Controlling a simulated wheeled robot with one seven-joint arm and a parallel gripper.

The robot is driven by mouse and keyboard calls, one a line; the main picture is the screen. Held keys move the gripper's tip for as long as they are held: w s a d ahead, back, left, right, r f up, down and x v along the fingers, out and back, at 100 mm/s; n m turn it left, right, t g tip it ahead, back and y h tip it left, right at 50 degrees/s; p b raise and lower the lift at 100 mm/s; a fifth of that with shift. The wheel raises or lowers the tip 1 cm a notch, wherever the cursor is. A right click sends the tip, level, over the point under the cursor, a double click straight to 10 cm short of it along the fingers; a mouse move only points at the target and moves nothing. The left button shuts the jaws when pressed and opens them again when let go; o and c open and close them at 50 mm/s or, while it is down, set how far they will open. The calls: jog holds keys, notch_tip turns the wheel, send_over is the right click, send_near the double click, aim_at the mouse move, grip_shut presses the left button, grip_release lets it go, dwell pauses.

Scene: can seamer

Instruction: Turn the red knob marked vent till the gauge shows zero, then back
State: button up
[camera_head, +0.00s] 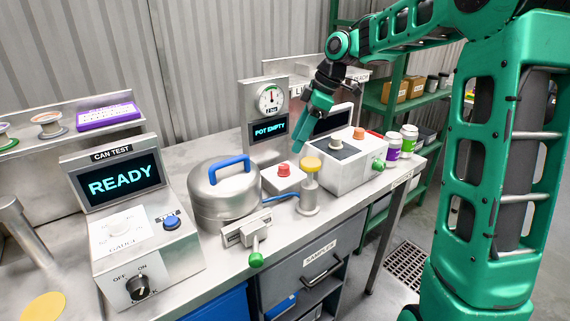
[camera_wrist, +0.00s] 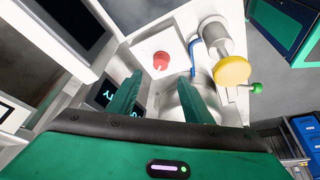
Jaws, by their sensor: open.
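The red knob (camera_head: 284,170) sits on a small white box behind the yellow-topped metal post. It also shows in the wrist view (camera_wrist: 161,60), beyond my fingertips; any vent label on it is not readable. My gripper (camera_head: 299,145) is above and slightly right of the knob, pointing down. In the wrist view its two green fingers (camera_wrist: 158,84) stand apart with nothing between them, and they look clear of the knob. The round gauge (camera_head: 270,98) stands on a panel at the back; its needle is too small to read surely.
A metal pot (camera_head: 222,203) with a blue handle stands left of the knob. The yellow-topped post (camera_head: 311,185) is close in front, right of the knob. A white box (camera_head: 345,165) with coloured buttons is at right. A READY tester (camera_head: 125,180) is at left.

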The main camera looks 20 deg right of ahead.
aim_at(283, 166)
jog(key=x, duration=0.9)
jog(key=shift+a+f, duration=0.15)
jog(key=shift+f, duration=0.1)
jog(key=shift+c, duration=0.7)
jog(key=c, duration=0.9)
